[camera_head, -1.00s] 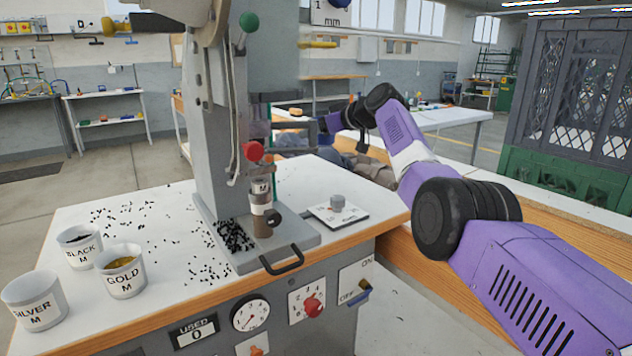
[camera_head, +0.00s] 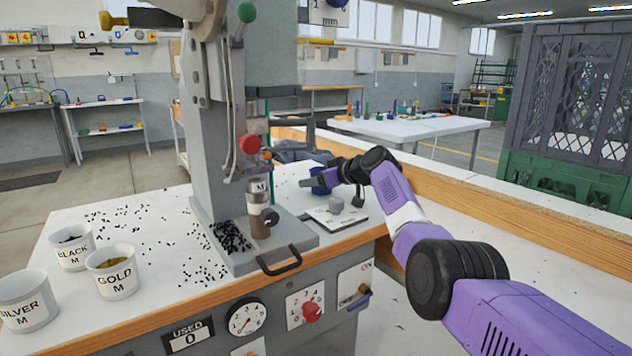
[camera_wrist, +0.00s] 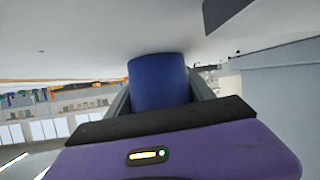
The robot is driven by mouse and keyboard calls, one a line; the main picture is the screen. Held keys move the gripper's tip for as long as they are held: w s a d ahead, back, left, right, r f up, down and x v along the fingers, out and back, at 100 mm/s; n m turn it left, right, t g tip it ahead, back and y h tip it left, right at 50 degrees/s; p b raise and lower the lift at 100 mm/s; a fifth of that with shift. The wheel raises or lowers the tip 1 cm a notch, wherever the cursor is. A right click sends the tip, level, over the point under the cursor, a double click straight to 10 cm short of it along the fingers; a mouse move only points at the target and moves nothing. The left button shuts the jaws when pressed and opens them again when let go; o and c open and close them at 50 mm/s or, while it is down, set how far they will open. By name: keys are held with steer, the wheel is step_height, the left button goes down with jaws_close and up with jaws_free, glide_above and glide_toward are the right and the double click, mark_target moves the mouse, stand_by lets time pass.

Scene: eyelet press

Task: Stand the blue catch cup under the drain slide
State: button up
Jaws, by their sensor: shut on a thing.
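The blue catch cup (camera_wrist: 160,82) sits between the two fingers of my gripper (camera_wrist: 160,98) in the wrist view. In the head view, my gripper (camera_head: 312,180) is at the back right of the press table, with part of the blue cup (camera_head: 320,189) showing around it. The fingers are shut on the cup. They are to the right of the press column and behind the small plate. I cannot tell whether the cup touches the table. I cannot make out the drain slide clearly; the press column may hide it.
The grey eyelet press (camera_head: 215,130) stands on the white table (camera_head: 130,235). Labelled cups stand at the left, including GOLD (camera_head: 112,272). Black bits lie scattered. A wooden ledge (camera_head: 540,210) runs along the right.

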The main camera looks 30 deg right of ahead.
steer(key=shift+r, duration=0.1)
steer(key=o, duration=1.3)
steer(key=shift+o, duration=0.2)
